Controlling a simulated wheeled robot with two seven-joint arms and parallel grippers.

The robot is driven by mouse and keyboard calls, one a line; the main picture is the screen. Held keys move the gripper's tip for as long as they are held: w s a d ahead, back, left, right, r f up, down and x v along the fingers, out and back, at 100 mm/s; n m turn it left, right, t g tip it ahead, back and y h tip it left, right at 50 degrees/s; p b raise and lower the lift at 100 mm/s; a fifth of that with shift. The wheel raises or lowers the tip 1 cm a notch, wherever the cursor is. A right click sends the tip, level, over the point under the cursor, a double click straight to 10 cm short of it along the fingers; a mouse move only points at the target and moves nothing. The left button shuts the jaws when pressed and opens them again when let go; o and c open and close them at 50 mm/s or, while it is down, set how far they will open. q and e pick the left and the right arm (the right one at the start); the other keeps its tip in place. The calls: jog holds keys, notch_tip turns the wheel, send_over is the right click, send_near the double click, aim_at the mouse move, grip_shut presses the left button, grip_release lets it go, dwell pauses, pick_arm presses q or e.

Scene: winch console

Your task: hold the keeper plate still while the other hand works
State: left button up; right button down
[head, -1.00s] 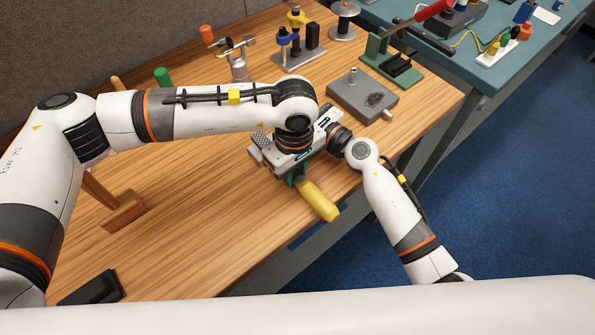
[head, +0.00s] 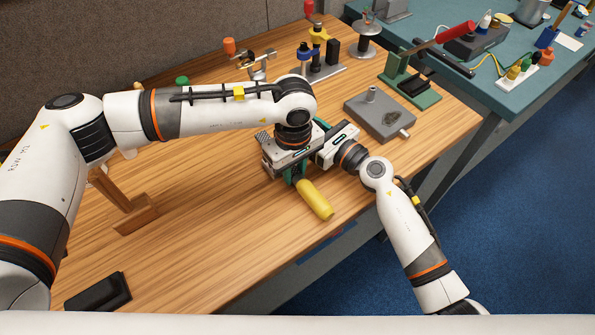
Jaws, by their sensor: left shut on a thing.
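A green device with a yellow grip (head: 315,199) is at the front edge of the wooden bench, partly under my grippers. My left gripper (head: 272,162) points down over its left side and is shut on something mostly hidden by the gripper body. I take this to be the keeper plate, but its outline does not show. My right gripper (head: 322,148) comes in from the right, close beside the left one, over the green part. Its fingertips are hidden, so I cannot tell whether it is open or shut. The yellow grip sticks out toward the front, apart from both grippers.
A grey block with a peg (head: 380,118) and a green stand (head: 411,90) are behind, to the right. A wooden stand (head: 135,213) and black block (head: 98,291) are at left. The bench (head: 215,220) is clear at front. A teal table (head: 510,95) adjoins.

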pick_arm(q)
jog(key=shift+r, duration=2.55)
pick_arm(e)
jog(key=c, duration=1)
grip_release()
jog(key=v, duration=1.2)
jog(key=shift+r, duration=0.1)
